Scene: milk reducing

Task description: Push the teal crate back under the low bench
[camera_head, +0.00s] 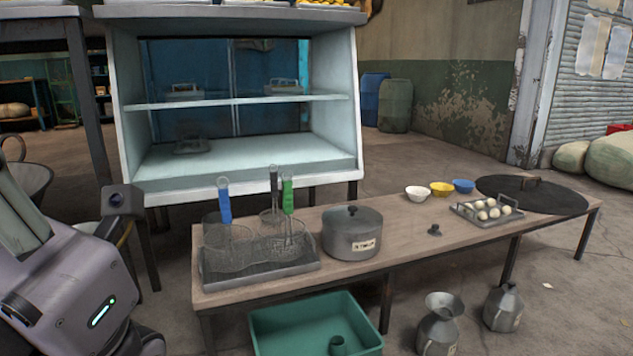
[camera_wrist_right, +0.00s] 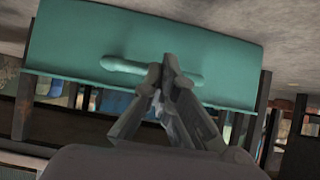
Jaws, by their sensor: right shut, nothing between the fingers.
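The teal crate (camera_head: 262,330) is on the floor at the bottom of the head view, sticking out in front of the low bench (camera_head: 450,250). Its open top shows, with a small teal round piece (camera_head: 338,346) near its front. The lower picture edge cuts the crate off. In the right wrist view the crate's wall (camera_wrist_right: 220,55) fills the upper part, with a rounded teal handle (camera_wrist_right: 128,66) across it. My right gripper (camera_wrist_right: 166,75) is shut and empty, its tips overlapping the handle; contact cannot be told. My left arm enters at left; its fingers do not show.
Two metal jugs (camera_head: 438,326) (camera_head: 503,307) stand on the floor right of the crate. A bench leg (camera_head: 387,300) is close to the crate's right side. On the bench are a wire-basket tray (camera_head: 262,279), a lidded pot (camera_head: 352,234), bowls and an egg tray. A glass-backed cabinet (camera_head: 240,103) stands behind.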

